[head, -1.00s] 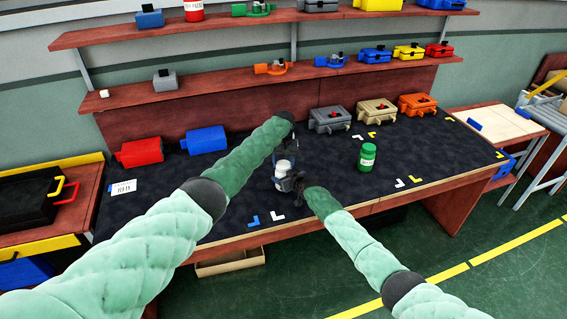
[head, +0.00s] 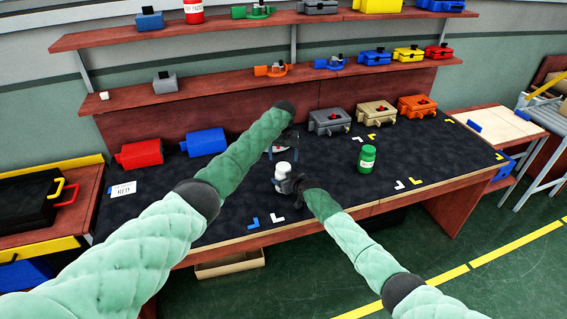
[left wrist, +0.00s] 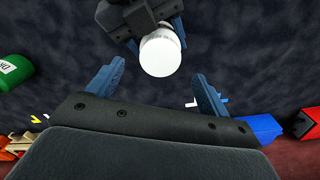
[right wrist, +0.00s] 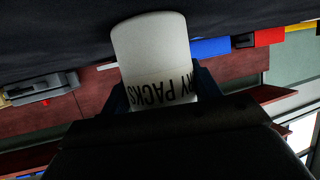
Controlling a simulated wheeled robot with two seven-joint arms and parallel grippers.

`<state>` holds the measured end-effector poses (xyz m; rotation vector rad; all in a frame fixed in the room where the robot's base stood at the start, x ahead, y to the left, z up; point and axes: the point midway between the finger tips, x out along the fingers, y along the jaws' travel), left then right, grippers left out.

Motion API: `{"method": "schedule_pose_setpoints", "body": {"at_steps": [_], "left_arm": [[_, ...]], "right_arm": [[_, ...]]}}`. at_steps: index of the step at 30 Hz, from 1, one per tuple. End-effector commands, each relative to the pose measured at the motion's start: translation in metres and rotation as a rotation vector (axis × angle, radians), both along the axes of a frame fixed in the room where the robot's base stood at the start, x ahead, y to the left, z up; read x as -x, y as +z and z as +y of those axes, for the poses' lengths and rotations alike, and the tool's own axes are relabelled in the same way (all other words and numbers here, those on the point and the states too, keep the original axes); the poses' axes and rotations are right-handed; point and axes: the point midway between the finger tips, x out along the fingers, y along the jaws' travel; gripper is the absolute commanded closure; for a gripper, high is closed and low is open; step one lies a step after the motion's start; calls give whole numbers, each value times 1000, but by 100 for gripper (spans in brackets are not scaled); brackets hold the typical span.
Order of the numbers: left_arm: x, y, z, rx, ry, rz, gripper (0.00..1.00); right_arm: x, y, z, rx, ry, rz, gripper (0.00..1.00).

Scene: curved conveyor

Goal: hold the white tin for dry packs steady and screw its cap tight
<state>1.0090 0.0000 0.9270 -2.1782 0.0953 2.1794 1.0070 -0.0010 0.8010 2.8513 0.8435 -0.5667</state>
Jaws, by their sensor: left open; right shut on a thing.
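The white tin (head: 283,169) stands upright over the dark bench top, its round white top facing up; whether it touches the bench is not clear. My right gripper (head: 289,185) is shut around the tin from the right; the right wrist view shows "PACKS" lettering on the tin (right wrist: 155,60). In the left wrist view the smooth white top (left wrist: 160,54) fills the near end; I cannot make out a seam between cap and body. My left gripper (head: 283,148) is open and empty, above and behind the tin, its blue fingers (left wrist: 160,76) apart from the top.
A green jar (head: 367,158) stands to the right on the bench. Grey (head: 330,121), beige (head: 376,112) and orange (head: 417,105) boxes line the back; red (head: 141,153) and blue (head: 205,142) ones are at left. The bench front right is mostly clear.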

Motion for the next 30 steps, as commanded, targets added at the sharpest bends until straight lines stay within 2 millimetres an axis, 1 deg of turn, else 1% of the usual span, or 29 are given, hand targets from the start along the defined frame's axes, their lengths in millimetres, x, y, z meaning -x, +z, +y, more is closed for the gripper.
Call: {"method": "schedule_pose_setpoints", "body": {"at_steps": [1,6,9,12,17,25,26,27,29,30], "left_arm": [[-1,11,0,1,0,-3,20],[-1,41,0,1,1,-1,20],[-1,55,0,1,1,0,20],[0,63,0,1,1,0,20],[0,70,0,0,0,1,20],[0,71,0,0,1,1,20],[0,71,0,0,1,1,20],[0,71,0,0,1,1,20],[0,71,0,0,1,1,20],[0,71,0,0,1,1,20]], "right_arm": [[0,0,0,0,0,0,100],[0,0,0,0,0,0,100],[0,0,0,0,0,0,100],[0,0,0,0,0,0,100],[0,0,0,0,0,0,100],[0,0,0,0,0,0,100],[0,0,0,0,0,0,32],[0,0,0,0,0,0,24],[0,0,0,0,0,0,12],[0,0,0,0,0,0,12]]}}
